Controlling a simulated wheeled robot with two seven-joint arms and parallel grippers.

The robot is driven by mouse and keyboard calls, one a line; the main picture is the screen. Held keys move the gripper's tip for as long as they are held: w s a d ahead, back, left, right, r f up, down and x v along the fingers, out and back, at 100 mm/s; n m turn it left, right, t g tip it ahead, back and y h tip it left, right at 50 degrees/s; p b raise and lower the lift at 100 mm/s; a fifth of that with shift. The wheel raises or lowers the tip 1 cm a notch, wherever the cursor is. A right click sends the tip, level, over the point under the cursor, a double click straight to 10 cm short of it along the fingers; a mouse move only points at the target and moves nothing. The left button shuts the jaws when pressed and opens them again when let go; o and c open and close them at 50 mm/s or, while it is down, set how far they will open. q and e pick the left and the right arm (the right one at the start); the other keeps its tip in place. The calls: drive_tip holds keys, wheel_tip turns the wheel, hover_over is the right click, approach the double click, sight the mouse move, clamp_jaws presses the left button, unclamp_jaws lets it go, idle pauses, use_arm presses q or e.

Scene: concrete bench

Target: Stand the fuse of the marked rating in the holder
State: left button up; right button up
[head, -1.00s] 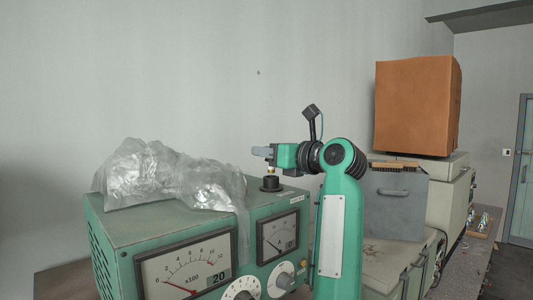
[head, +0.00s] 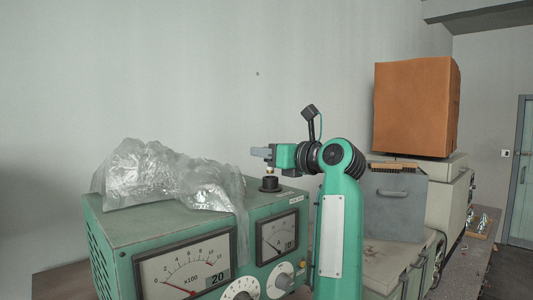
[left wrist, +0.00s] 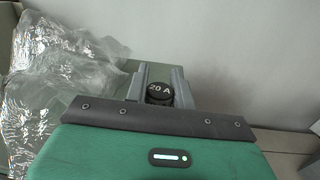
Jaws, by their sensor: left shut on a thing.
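My left gripper (head: 261,154) is over the green meter box, its grey fingers shut on a fuse. The fuse's round black top (left wrist: 159,91), marked "20 A", shows between the fingers in the left wrist view. In the head view a short brass part of the fuse (head: 270,173) shows below the fingers. It is upright, right above the black holder (head: 270,185) on the box's top; I cannot tell whether its lower end is inside. The green meter box (head: 130,237) carries a "20" mark on its left dial. My right gripper is not in view.
A crumpled clear plastic bag (head: 165,180) lies on the box's top, left of the holder, and hangs over its front. Grey cases (head: 395,205) and a brown carton (head: 417,107) stand to the right.

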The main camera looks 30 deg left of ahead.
use_arm(q)
drive_tip(key=shift+f+b, duration=0.35)
drive_tip(key=shift+f, duration=0.1)
drive_tip(key=shift+f+b, duration=0.4)
drive_tip(key=shift+f, duration=0.05)
drive_tip(key=shift+f+b, duration=0.3)
drive_tip(key=shift+f, duration=0.1)
drive_tip(key=shift+f+b, duration=0.35)
drive_tip(key=shift+f, duration=0.05)
idle(0.3)
drive_tip(key=o, duration=1)
